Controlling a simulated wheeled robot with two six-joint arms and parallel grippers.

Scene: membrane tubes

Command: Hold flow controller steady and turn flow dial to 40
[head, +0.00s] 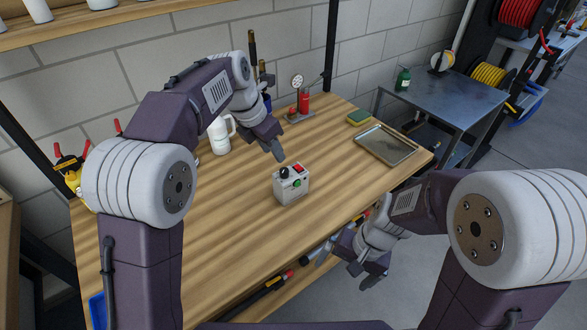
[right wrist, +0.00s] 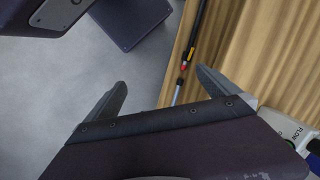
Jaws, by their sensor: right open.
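The flow controller (head: 291,187) is a small white box standing upright on the wooden workbench. On its top are a black flow dial (head: 284,172) and a red part, with a green button on its side. The dial's setting is too small to read. My left gripper (head: 279,157) hangs just behind the box, apart from it; its fingers look close together. My right gripper (head: 362,274) is open and empty, off the bench's front edge. In the right wrist view, its fingers (right wrist: 160,90) are wide apart and the controller's labelled edge (right wrist: 290,130) shows at the right.
The workbench (head: 235,235) has clear room around the controller. A white jug (head: 219,137), a red pump with a gauge (head: 303,100), a sponge (head: 359,117) and a metal tray (head: 386,145) stand towards the back and right. Tools lie on a shelf below the front edge.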

